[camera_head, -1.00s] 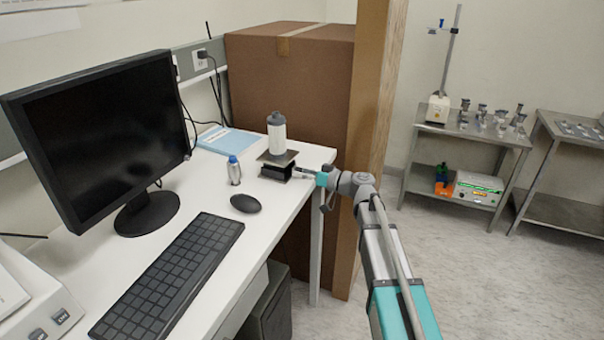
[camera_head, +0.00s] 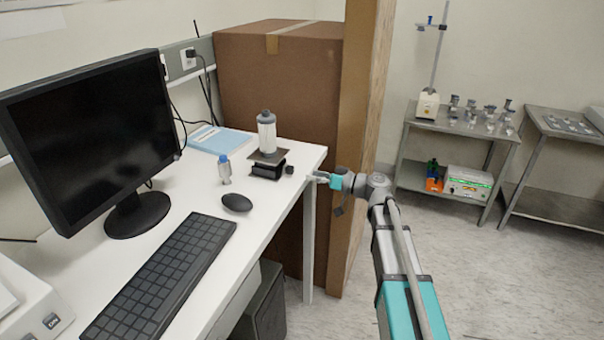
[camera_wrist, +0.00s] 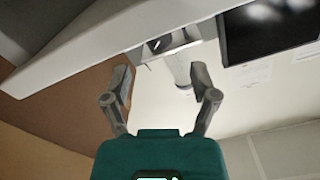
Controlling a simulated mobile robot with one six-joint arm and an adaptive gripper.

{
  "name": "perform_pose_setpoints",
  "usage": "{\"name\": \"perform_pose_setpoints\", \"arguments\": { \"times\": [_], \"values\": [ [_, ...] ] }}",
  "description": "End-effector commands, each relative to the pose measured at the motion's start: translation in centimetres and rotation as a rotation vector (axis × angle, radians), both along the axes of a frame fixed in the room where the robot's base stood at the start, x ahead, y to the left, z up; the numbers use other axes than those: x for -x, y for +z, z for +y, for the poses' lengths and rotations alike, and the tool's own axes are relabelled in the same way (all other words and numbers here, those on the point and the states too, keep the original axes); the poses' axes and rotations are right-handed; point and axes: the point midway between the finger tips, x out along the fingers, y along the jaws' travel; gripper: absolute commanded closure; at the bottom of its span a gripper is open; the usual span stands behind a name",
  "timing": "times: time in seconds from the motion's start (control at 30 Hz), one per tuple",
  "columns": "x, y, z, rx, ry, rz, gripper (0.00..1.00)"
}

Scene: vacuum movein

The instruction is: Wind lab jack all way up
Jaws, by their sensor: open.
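The lab jack (camera_head: 267,168) is a small dark device with a flat top plate, standing on the white desk near its right edge. A pale bottle with a grey cap (camera_head: 266,133) stands upright on its plate. The jack's dark knob (camera_head: 290,170) sticks out on the right side, toward my gripper. My gripper (camera_head: 313,178) is open and empty, just right of the knob and apart from it, at the desk's edge. In the wrist view the scene is upside down; the jack (camera_wrist: 165,42) and bottle (camera_wrist: 183,72) appear beyond the spread fingers (camera_wrist: 160,82).
A small blue-capped bottle (camera_head: 224,170) and a mouse (camera_head: 237,202) are left of the jack. A monitor (camera_head: 95,135), keyboard (camera_head: 165,280) and blue book (camera_head: 222,141) also occupy the desk (camera_head: 195,185). A large cardboard box (camera_head: 275,95) stands behind; floor at right is clear.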

Motion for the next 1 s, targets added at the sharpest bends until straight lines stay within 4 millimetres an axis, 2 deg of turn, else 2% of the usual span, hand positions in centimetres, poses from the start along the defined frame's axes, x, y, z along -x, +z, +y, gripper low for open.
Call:
{"name": "perform_pose_setpoints", "arguments": {
  "times": [0.2,0.4,1.0],
  "values": [
    [1.1,0.0,-3.0,0.0,-0.002,0.0,0.24],
    [1.6,0.0,-4.4,0.0,-0.001,0.0,0.24],
    [1.8,0.0,-4.9,0.01,0.0,-0.027,0.24]
  ]
}}
